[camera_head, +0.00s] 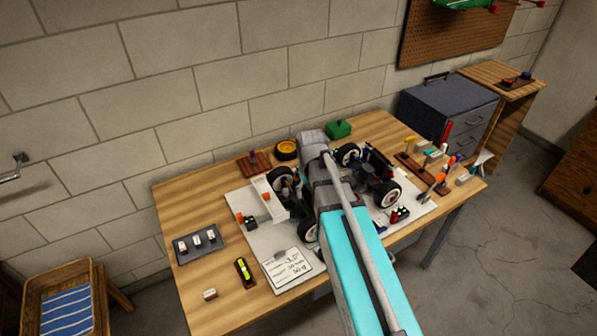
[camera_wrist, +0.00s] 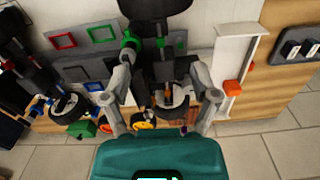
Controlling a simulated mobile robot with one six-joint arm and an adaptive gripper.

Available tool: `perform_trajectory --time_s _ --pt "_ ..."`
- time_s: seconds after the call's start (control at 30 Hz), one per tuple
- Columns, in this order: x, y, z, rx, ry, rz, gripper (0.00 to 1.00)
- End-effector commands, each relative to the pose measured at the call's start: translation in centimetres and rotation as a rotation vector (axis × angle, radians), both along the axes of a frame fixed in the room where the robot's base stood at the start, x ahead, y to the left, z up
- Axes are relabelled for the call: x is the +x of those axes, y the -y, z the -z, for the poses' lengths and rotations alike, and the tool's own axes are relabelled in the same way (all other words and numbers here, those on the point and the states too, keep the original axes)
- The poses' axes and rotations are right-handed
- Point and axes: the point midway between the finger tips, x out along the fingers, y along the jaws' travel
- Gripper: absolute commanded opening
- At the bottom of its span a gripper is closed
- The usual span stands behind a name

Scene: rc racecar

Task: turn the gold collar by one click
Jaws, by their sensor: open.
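The RC car stands on the workbench, with a wheel (camera_head: 388,194) at its right end and a white wing (camera_head: 262,200) at its left end; the wing also shows in the wrist view (camera_wrist: 237,55). My gripper (camera_wrist: 163,62) is open, its two grey fingers on either side of dark car parts. A small gold-brown piece (camera_wrist: 168,91) shows between the fingers, near a wheel (camera_wrist: 178,112). I cannot tell whether it is the gold collar, or whether a finger touches anything. In the head view my arm hides the gripper and the middle of the car.
A note card (camera_head: 289,269), a dark tray (camera_head: 199,243) of small parts and a yellow level (camera_head: 245,272) lie on the bench's left and front. A yellow ring (camera_head: 287,149) and green box (camera_head: 339,129) stand at the back. Tools crowd the right end.

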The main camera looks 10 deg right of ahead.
Motion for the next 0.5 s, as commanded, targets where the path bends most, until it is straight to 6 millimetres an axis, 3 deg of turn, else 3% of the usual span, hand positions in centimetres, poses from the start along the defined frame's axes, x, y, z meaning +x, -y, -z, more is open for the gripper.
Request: perform_trajectory --time_s 0.03,0.2,0.33,0.5 --pt "3.4 0.0 -1.1 0.0 0.0 -0.037 0.77" --pt "10.4 -0.1 -2.7 0.0 0.0 -0.173 0.77" --pt "14.5 -0.1 -3.6 0.0 0.0 -0.258 0.77" --pt "17.3 -0.1 -4.1 0.001 -0.001 -0.324 0.77"
